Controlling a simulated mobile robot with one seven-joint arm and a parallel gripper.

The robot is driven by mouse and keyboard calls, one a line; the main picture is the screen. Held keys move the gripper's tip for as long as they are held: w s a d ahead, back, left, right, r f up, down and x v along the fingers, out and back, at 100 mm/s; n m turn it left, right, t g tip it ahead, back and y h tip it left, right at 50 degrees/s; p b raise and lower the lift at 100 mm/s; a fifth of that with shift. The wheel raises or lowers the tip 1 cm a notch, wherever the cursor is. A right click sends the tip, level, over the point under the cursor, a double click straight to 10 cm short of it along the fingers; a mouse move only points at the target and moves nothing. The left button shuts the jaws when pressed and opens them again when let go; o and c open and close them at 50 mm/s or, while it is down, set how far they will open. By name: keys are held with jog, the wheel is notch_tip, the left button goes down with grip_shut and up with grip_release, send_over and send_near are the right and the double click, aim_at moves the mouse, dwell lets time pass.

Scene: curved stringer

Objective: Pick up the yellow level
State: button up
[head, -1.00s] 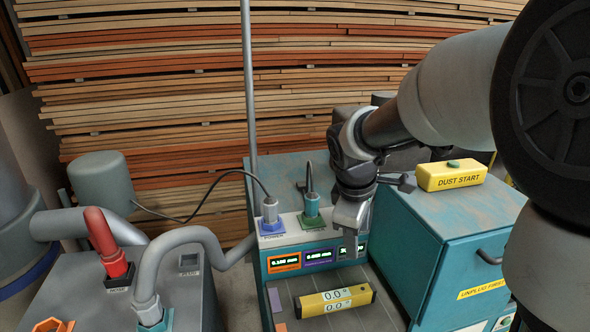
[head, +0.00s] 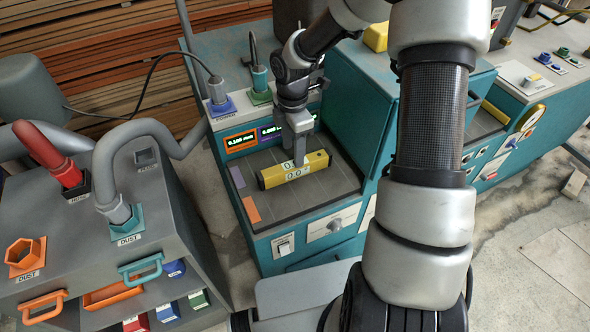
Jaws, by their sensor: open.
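The yellow level (head: 314,161) lies on the dark tray surface of the teal machine, in the middle of the head view. It is a yellow bar with a pale readout face showing digits. My gripper (head: 299,158) points down over the level's middle, and a finger covers part of it. The jaws are open. I cannot tell whether the fingers touch the level or how far they reach around it.
Lit displays (head: 241,141) stand just behind the level. Blue and green plugs with cables (head: 259,84) rise behind them. A teal cabinet (head: 357,110) stands close on the right. A grey bench (head: 75,215) with a red hose plug (head: 65,172) is at left.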

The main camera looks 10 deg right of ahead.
aim_at(285, 172)
jog(key=shift+s+d+f+b, duration=0.1)
jog(key=shift+f+b, duration=0.15)
jog(key=shift+f, duration=1.5)
jog(key=shift+s+d+f+b, duration=0.1)
jog(key=shift+f+b, duration=0.1)
jog(key=shift+f, duration=1.55)
grip_shut()
